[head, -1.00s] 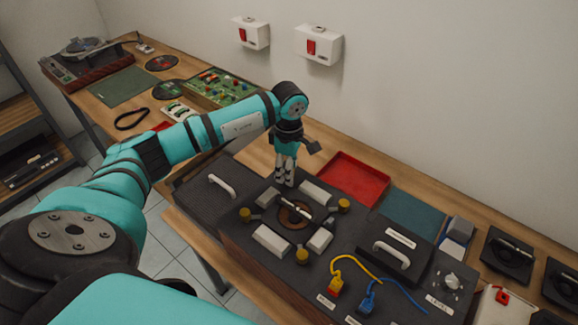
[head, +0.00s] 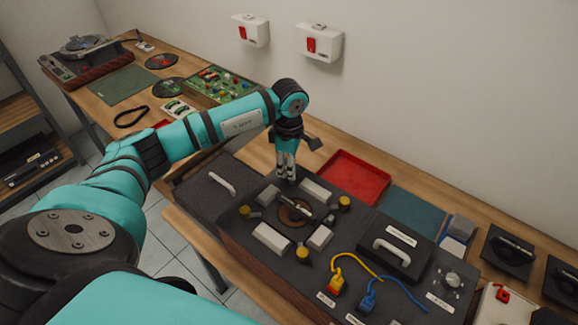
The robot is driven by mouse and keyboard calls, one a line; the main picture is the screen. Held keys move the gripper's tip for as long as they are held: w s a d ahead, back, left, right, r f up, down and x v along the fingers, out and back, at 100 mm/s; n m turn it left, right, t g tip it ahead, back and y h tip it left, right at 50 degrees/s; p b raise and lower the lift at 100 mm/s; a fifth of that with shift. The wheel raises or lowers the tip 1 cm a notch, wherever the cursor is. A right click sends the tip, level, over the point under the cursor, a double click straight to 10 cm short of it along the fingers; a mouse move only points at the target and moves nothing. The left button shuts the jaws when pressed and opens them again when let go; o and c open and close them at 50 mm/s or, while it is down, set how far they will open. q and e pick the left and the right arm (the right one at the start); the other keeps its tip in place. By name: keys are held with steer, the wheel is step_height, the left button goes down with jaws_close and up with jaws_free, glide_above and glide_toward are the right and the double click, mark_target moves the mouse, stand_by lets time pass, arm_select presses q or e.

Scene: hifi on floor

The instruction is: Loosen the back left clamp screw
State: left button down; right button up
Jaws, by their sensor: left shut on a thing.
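The dark hi-fi unit (head: 262,235) lies on the wooden bench, with white blocks around a round brown-ringed part (head: 296,212) in its top. Yellow clamp screws show at the front left (head: 245,212), at the right (head: 344,202) and at the front (head: 303,254). My left gripper (head: 286,173) points down at the back corner of this group, its fingers shut. The back left clamp screw is hidden between or behind the fingers. My right gripper is out of view.
A red tray (head: 352,178) stands just right of my left gripper. Yellow (head: 359,264) and blue (head: 403,290) cables lie front right. A green circuit board (head: 215,86) is at the back left.

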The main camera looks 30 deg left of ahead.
arm_select(q)
steer(key=n+b, duration=0.2)
steer(key=n, duration=0.2)
steer(key=shift+n, duration=0.4)
steer(key=n+b, duration=0.2)
steer(key=n, duration=0.8)
steer(key=shift+d+n+b, duration=0.1)
steer(key=shift+n+b, duration=0.3)
steer(key=n, duration=0.5)
steer(key=shift+n, duration=0.3)
steer(key=c, duration=1.1)
jaws_free()
steer(key=shift+r, duration=0.1)
step_height(320, 180, up, 12)
steer(key=shift+f, duration=0.1)
